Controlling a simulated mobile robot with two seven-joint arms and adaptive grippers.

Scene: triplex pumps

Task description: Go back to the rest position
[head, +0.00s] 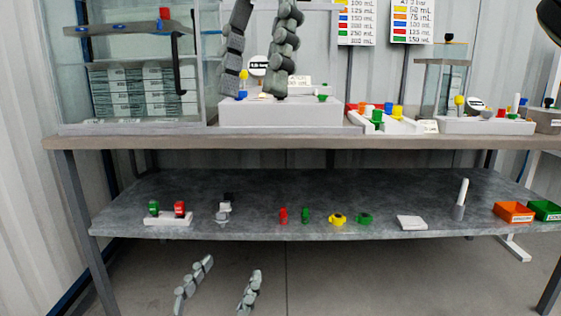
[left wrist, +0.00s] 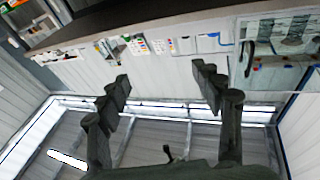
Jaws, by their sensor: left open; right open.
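My left gripper (head: 220,287) is at the bottom of the head view, in front of the bench and below its lower shelf. Its two fingers are apart with nothing between them. The left wrist view also shows its open fingers (left wrist: 161,92), with only wall and ceiling behind them. My right gripper (head: 257,85) hangs in from the top of the head view, in front of the white block on the upper bench. Its fingers are spread and no held object shows. It covers part of the small items behind it.
The upper bench (head: 300,143) carries a glass cabinet (head: 130,80), a white block (head: 290,112) and a tray of coloured caps (head: 385,120). The lower shelf (head: 300,190) holds red, green and yellow parts, an orange bin (head: 514,212) and a green bin (head: 546,210). Floor below is clear.

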